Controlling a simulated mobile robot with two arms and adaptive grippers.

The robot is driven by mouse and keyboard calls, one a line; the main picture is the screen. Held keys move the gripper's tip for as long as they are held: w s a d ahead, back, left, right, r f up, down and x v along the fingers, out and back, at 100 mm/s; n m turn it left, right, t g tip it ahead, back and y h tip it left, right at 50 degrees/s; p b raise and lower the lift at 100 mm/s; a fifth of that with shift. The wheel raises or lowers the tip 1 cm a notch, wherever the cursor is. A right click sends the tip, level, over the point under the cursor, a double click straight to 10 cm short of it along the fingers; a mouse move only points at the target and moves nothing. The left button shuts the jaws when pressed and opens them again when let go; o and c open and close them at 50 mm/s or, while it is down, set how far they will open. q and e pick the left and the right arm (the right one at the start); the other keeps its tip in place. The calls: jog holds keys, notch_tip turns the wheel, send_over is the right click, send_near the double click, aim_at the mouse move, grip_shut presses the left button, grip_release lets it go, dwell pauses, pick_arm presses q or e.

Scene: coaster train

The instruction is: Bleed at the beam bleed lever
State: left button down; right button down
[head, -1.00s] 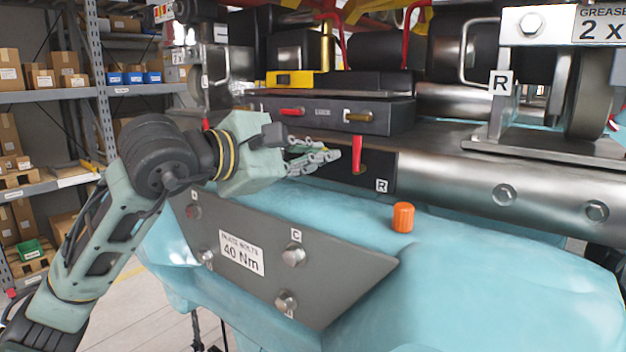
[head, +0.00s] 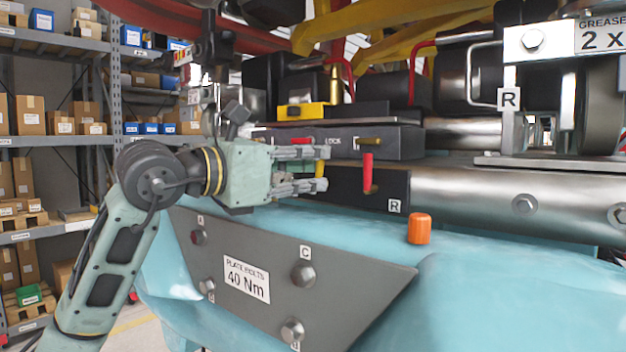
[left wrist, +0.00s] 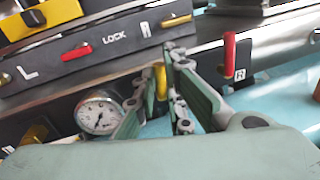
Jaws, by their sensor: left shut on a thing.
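My left gripper (head: 324,169) reaches in from the left at the front of the dark beam panel. Its fingers are shut on a small yellow lever (head: 320,171), which also shows between the fingers in the left wrist view (left wrist: 160,80). The fingers hide part of this lever. A red lever (head: 367,172) hangs down to the right, beside an R label, apart from the gripper; it also shows in the left wrist view (left wrist: 229,55). A round gauge (left wrist: 100,112) sits left of the fingers. No readable label names the bleed lever. My right gripper is not in view.
A box marked LOCK (head: 330,141) with a red handle and a brass handle (left wrist: 178,20) is just above the fingers. A grey bolted plate (head: 300,255) and an orange cap (head: 419,229) are below on the blue surface. Shelving (head: 110,100) stands at left.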

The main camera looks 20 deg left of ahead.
pick_arm(q)
jog(key=shift+w+a+f+n+b, duration=0.1)
jog(key=shift+n+b, duration=0.1)
jog(key=shift+n, duration=0.2)
jog(key=shift+a+f+n+b, duration=0.1)
jog(key=shift+n+b, duration=0.05)
jog(key=shift+n, duration=0.25)
jog(key=c, duration=1.8)
grip_release()
jog(key=shift+a, duration=0.1)
jog(key=shift+c, duration=0.2)
jog(key=shift+r, duration=0.1)
jog(key=v, duration=1.2)
